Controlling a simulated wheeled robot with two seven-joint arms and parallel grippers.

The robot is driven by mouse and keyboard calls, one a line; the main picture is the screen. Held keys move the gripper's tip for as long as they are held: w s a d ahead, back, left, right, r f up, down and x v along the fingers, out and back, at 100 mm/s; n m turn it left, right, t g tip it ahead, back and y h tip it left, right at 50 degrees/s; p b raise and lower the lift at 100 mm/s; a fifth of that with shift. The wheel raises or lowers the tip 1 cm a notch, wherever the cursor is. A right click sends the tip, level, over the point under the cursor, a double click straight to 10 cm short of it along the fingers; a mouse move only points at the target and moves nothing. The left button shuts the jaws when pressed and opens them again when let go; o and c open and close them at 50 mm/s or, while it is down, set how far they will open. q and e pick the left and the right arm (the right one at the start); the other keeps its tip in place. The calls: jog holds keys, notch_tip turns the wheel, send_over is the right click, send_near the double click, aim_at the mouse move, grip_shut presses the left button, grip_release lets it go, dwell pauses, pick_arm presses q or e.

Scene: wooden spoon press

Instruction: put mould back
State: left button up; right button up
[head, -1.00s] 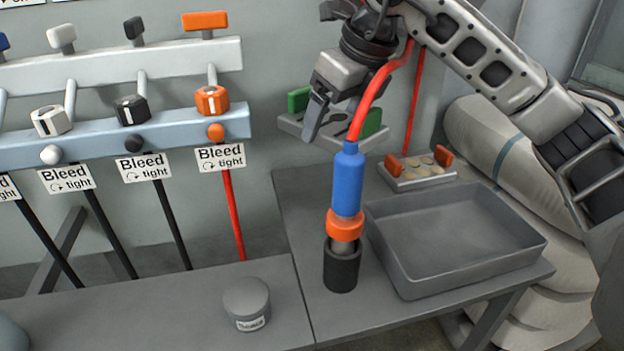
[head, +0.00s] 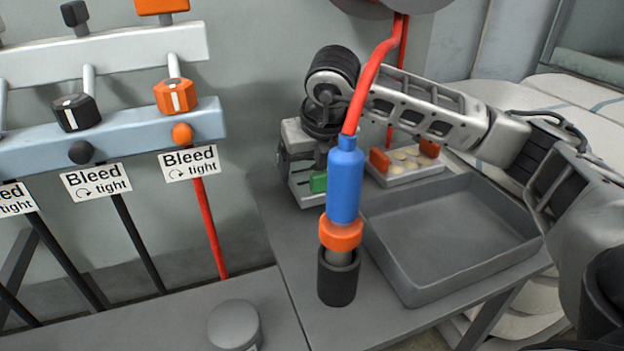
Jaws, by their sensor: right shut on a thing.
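The grey mould (head: 304,194) with a green grip (head: 319,182) is at the back left of the grey table (head: 285,237), partly hidden behind a blue-and-orange tool. My right gripper (head: 297,165) is shut on the mould from above. The mould is low, at or just above the table top; I cannot tell whether it touches. Its right part is hidden by the blue tool. My left gripper is not in view.
The blue tool (head: 345,180) on a red hose stands in a dark cup (head: 338,279). A mould with orange grips (head: 407,178) holds pale discs behind an empty grey tray (head: 450,235). A grey jar (head: 233,325) stands front left.

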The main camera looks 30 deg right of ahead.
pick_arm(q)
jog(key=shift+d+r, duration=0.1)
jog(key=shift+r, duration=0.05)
pick_arm(e)
jog(key=shift+w+f, duration=0.1)
jog(key=shift+f, duration=1.15)
jog(key=o, duration=1.4)
jog(key=shift+f, duration=0.15)
jog(key=shift+c, duration=0.2)
jog(key=shift+o, duration=1.4)
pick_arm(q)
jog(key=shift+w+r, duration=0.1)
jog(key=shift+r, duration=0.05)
pick_arm(e)
jog(key=shift+r, duration=0.2)
jog(key=p+v, duration=0.2)
jog(key=v, duration=0.8)
jog(key=shift+s+r, duration=0.2)
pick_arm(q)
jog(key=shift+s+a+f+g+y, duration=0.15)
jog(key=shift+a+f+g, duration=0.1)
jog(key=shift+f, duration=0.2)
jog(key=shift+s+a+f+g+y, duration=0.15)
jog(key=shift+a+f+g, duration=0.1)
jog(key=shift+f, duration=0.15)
pick_arm(e)
jog(key=shift+s+a+r, duration=0.15)
jog(key=shift+s+r, duration=0.15)
jog(key=shift+r, duration=0.3)
